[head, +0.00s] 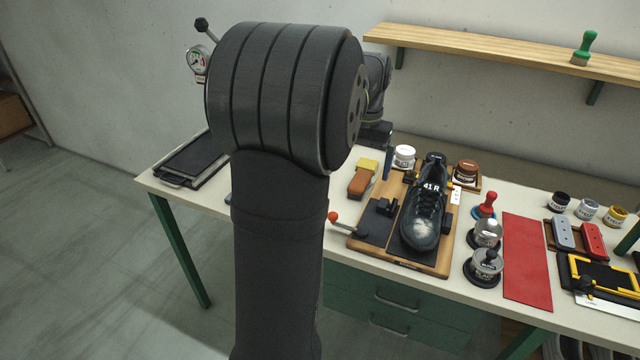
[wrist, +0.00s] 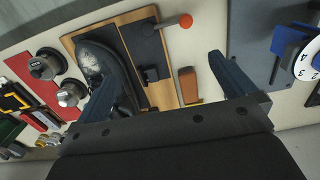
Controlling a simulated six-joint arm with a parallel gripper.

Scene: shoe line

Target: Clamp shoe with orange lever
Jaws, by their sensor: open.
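A black shoe (head: 424,215) marked "41 R" lies toe toward the front on a wooden board (head: 443,262). The shoe also shows in the wrist view (wrist: 96,62), partly covered by one finger. Left of it on the board are a dark plate and a black clamp block (head: 386,207). The lever with an orange ball (head: 333,216) sticks out past the board's left edge; the ball also shows in the wrist view (wrist: 186,20). My gripper (wrist: 162,75) is open and empty above the board, apart from the lever.
A brush with a tan handle (head: 361,183) lies left of the board. A black tray (head: 195,160) lies at the table's left end. A wall shelf (head: 480,45) runs behind.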

